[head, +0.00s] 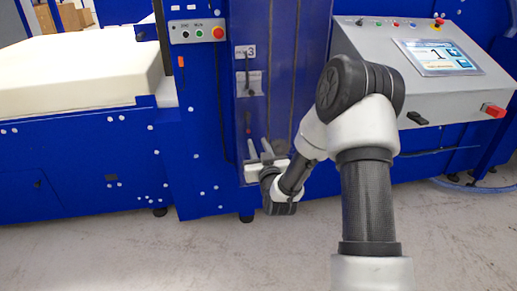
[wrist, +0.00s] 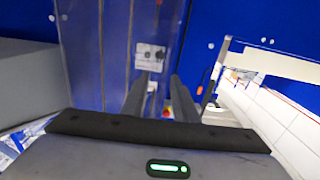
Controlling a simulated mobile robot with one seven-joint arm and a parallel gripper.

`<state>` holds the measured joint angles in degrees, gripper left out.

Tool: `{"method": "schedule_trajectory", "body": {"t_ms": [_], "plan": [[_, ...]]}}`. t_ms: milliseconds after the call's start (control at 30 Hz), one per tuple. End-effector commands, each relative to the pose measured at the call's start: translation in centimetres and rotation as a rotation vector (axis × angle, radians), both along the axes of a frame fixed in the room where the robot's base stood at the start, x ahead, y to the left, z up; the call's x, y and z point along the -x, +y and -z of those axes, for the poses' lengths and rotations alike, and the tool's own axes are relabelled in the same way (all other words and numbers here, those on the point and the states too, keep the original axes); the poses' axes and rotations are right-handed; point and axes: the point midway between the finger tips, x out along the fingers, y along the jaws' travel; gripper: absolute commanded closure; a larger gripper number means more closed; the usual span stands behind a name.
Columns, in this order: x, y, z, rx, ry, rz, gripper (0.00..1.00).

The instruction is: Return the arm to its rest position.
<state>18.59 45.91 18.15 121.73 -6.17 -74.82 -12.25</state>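My arm (head: 367,200) reaches out from the lower right and bends at a raised elbow (head: 345,88). It comes down to my gripper (head: 258,145), which is low in front of the machine's clear panel (head: 284,60). The two dark fingers stand apart with nothing seen between them. In the wrist view my gripper (wrist: 158,85) also shows its fingers apart, pointing toward the panel. I cannot tell whether the fingertips touch the panel.
The blue machine (head: 110,165) carries a cream foam block (head: 80,75) at left. A small button box (head: 197,31) sits above. A grey console with a touchscreen (head: 438,57) and red button (head: 494,111) stands close behind the elbow. The grey floor (head: 130,255) in front is clear.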

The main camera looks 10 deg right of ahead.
Motion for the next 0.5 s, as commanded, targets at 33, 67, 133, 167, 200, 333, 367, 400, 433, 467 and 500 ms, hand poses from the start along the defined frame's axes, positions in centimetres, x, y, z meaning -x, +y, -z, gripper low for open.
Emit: {"method": "schedule_trajectory", "body": {"t_ms": [33,67,133,167,200,333,367,400,433,467,500], "plan": [[-0.1,0.0,0.0,0.0,-0.001,0.0,0.74],[-0.1,0.0,0.0,0.0,-0.001,0.0,0.74],[-0.1,0.0,0.0,0.0,-0.001,0.0,0.74],[-0.1,0.0,0.0,0.0,0.0,0.0,0.74],[-0.1,0.0,0.0,0.0,0.0,0.0,0.74],[-0.1,0.0,0.0,0.0,0.0,0.0,0.74],[-0.1,0.0,0.0,0.0,0.0,0.0,0.74],[-0.1,0.0,-0.1,0.002,0.001,-0.001,0.74],[-0.1,0.1,-0.3,0.004,0.004,-0.004,0.74],[-0.1,0.2,-0.5,0.007,0.011,-0.007,0.74],[-0.1,0.4,-1.1,0.014,0.024,-0.015,0.74]]}}
